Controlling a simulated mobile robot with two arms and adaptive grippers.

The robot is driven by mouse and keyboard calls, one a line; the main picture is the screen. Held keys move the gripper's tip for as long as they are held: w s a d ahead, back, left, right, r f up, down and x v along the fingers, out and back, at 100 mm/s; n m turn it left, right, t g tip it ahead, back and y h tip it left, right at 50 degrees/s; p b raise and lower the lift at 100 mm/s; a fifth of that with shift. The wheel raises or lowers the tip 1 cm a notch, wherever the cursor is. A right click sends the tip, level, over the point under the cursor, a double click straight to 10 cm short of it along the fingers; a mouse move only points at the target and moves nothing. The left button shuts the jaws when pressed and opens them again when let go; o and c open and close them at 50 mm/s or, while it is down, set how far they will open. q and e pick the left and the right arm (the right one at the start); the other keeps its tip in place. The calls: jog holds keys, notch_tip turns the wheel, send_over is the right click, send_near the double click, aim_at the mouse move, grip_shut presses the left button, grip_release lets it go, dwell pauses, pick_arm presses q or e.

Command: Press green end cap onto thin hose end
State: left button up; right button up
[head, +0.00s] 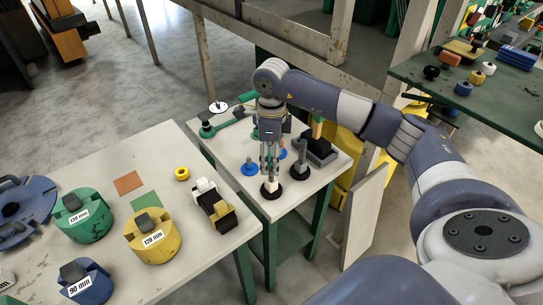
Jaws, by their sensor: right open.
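My right gripper (270,170) points straight down over the small white-topped table (228,152), with its fingers open. The fingertips are just above or around a pale peg on a black round base (271,190); I cannot tell if they touch it. A green fitting with a rod (208,130) lies at the table's back left, near a small white disc (218,107). A bit of green also shows behind the gripper. I cannot tell which green piece is the end cap, nor make out the thin hose end. My left gripper is out of view.
A blue round-based piece (250,168) and a grey one on a black base (300,170) flank the gripper. A black block (319,150) stands behind. Yellow bins stand beyond.

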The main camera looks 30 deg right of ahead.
jog(key=shift+r, duration=0.2)
dwell(0.5)
jog(key=shift+r+p, duration=1.3)
jog(key=shift+r, duration=0.85)
jog(key=shift+w+r, duration=0.1)
notch_tip(320, 180, up, 12)
jog(key=shift+f, duration=0.2)
dwell(0.7)
